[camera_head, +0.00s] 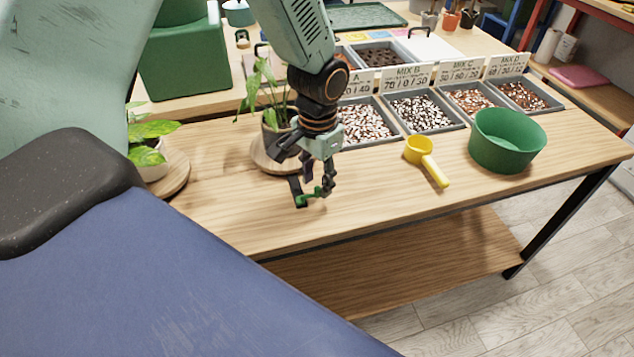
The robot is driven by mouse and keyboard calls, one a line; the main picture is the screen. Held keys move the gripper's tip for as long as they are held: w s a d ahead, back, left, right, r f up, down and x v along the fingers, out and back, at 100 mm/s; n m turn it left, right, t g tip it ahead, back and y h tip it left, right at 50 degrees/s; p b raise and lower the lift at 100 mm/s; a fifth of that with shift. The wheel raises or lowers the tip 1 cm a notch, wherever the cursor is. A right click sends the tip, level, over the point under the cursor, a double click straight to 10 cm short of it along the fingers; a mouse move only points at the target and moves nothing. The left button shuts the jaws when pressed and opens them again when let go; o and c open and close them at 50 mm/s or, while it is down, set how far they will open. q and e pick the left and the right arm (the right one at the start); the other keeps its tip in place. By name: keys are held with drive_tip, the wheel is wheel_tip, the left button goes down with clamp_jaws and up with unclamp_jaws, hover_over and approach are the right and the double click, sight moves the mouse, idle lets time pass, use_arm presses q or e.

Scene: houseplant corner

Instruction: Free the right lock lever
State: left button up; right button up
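A small green lever (309,199) shows near the front edge of the wooden bench, beside a short black strip (297,190). I take it to be the lock lever; no other lever is clearly visible. My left gripper (318,186) points down right above it. Its dark fingers are apart with a gap between them, and their tips overlap the lever in the picture. I cannot tell whether they touch it. My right gripper is not in view.
A potted plant on a round wooden board (268,160) stands just behind my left gripper. A yellow scoop (428,160), a green bowl (506,140) and trays of mix (421,113) are to the right. The bench front (390,205) is clear there.

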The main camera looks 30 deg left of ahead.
sight(317, 188)
use_arm(q)
wheel_tip(317, 188, up, 10)
idle(0.3)
drive_tip(key=shift+s+d, duration=0.1)
drive_tip(key=shift+s, duration=0.05)
idle(0.4)
